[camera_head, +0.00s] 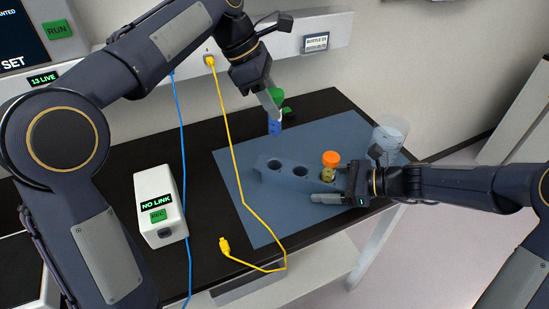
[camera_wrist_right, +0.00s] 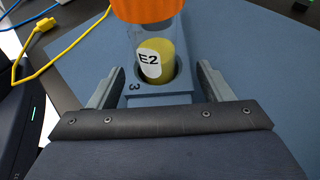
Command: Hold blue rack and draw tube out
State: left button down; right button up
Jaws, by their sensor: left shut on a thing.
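The blue rack (camera_head: 273,173) lies on a blue mat, with two empty holes showing. An orange-capped tube (camera_head: 329,165) stands in its right-hand hole; the right wrist view shows its yellow content, "E2" label (camera_wrist_right: 149,58) and the rack's "3" mark (camera_wrist_right: 134,87). My left gripper (camera_head: 274,112) is shut on a tube with a green cap and blue lower part (camera_head: 275,127), held above the mat behind the rack. My right gripper (camera_head: 335,183) is open at the rack's right end; in the right wrist view its fingers (camera_wrist_right: 160,85) stand either side of that end, with gaps.
A clear container (camera_head: 388,138) stands behind my right gripper. A white "NO LINK" box (camera_head: 160,205) stands at the left. A yellow cable (camera_head: 233,150) crosses the mat's left side, and a blue cable (camera_head: 184,200) hangs beside the box.

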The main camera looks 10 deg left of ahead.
jog(key=shift+d, duration=0.1)
jog(key=v, duration=1.2)
